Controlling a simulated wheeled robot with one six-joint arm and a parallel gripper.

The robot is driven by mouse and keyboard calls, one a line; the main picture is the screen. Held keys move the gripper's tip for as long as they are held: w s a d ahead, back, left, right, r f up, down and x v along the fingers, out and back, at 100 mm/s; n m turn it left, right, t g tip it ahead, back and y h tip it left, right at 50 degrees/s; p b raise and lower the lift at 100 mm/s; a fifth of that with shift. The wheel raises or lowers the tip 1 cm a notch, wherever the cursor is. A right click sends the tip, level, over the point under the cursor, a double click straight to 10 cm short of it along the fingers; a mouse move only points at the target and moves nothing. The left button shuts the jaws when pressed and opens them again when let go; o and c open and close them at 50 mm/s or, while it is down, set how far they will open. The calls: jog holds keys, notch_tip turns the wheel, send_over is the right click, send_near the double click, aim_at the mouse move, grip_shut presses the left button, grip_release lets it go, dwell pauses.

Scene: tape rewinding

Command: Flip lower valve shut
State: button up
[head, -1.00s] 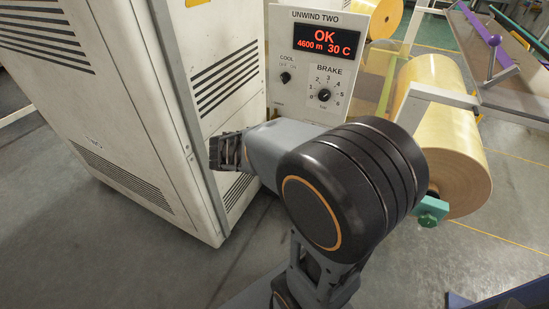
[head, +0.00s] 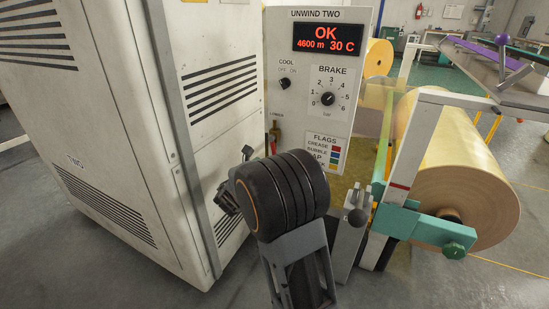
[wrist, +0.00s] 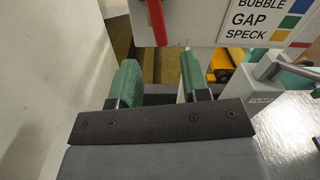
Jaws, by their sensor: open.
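A red bar (wrist: 157,20), which looks like a valve lever, hangs down at the top of the wrist view beside the panel edge. Its mount is out of frame. In the head view my wrist joint hides most of the gripper.
A tall white cabinet (head: 120,130) stands close on the left. The UNWIND TWO panel (head: 302,85) has a brake dial (head: 328,99). A grey lever post (head: 345,235) and a yellow film roll (head: 460,175) stand right. Floor is clear in front.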

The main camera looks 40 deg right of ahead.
aim_at(273, 153)
jog(key=b+x, duration=0.1)
jog(key=x, duration=0.7)
jog(key=shift+b, duration=0.4)
grip_shut()
jog(key=shift+a+r, duration=0.1)
